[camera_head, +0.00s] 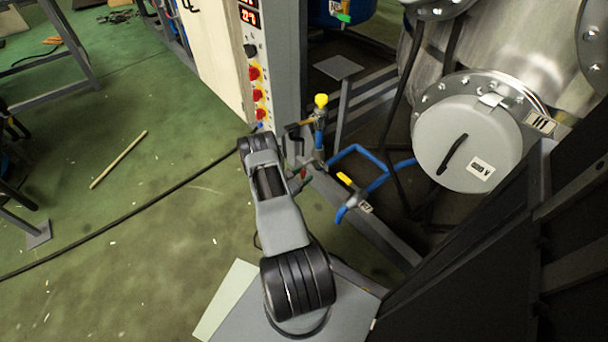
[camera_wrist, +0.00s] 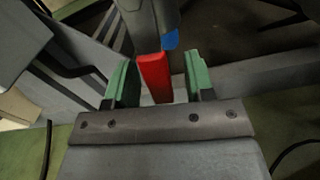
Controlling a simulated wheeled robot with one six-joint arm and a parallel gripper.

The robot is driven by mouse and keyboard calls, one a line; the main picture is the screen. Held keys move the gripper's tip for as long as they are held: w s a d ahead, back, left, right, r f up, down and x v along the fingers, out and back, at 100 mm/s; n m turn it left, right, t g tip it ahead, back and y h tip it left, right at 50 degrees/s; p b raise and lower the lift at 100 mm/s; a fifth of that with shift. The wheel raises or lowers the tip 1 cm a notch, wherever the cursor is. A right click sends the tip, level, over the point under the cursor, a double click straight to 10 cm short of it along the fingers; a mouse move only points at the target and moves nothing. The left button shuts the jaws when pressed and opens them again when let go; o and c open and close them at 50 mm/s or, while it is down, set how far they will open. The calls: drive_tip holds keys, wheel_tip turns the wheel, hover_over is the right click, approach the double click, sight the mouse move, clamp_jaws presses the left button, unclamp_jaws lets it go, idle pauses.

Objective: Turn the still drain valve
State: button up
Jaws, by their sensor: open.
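A red lever handle (camera_wrist: 155,77) shows in the wrist view between the two green finger pads of my gripper (camera_wrist: 160,68). It points toward the palm. The gripper is open, with a visible gap between the handle and the right pad; the left pad is very close to it, and I cannot tell if they touch. A blue piece (camera_wrist: 170,40) sits just beyond the handle. In the head view a small red part (camera_head: 303,173) shows beside the end of my arm, low by the frame. My fingers are not clear there.
A yellow-handled valve (camera_head: 346,180) on blue pipe (camera_head: 372,160) is to the right. A yellow-topped fitting (camera_head: 321,101) stands behind. A large steel vessel (camera_head: 467,143) with a round cover fills the right. A control cabinet (camera_head: 270,60) is behind; green floor at left is mostly clear.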

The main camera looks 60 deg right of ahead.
clamp_jaws()
idle(0.3)
